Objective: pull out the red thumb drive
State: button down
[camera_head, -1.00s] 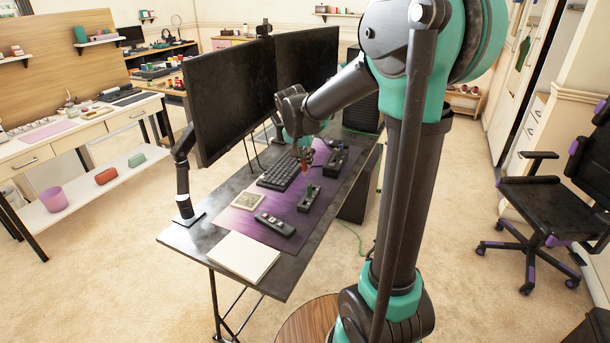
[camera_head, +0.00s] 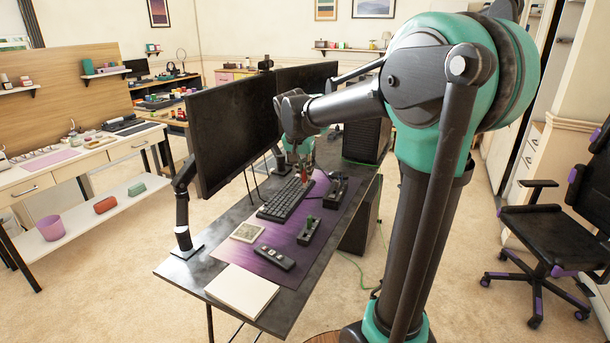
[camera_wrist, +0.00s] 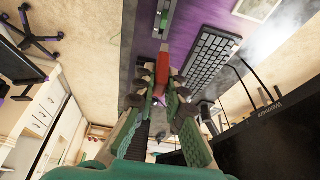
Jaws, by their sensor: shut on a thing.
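My gripper (camera_head: 303,166) is over the far part of the desk, past the keyboard's far end. It is shut on the red thumb drive (camera_wrist: 162,68), which points out between the fingertips (camera_wrist: 162,88) in the wrist view. The red drive also shows in the head view (camera_head: 304,177), small, beneath the fingers. A dark hub block (camera_head: 336,192) lies on the mat to its right; the drive looks clear of it there, but I cannot tell the exact gap. A second dark block (camera_head: 306,236) has a green stick (camera_head: 309,221) standing in it.
Two monitors (camera_head: 235,117) stand along the left side. An office chair (camera_head: 553,227) is at the right.

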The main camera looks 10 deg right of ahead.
jog(key=shift+r, duration=1.5)
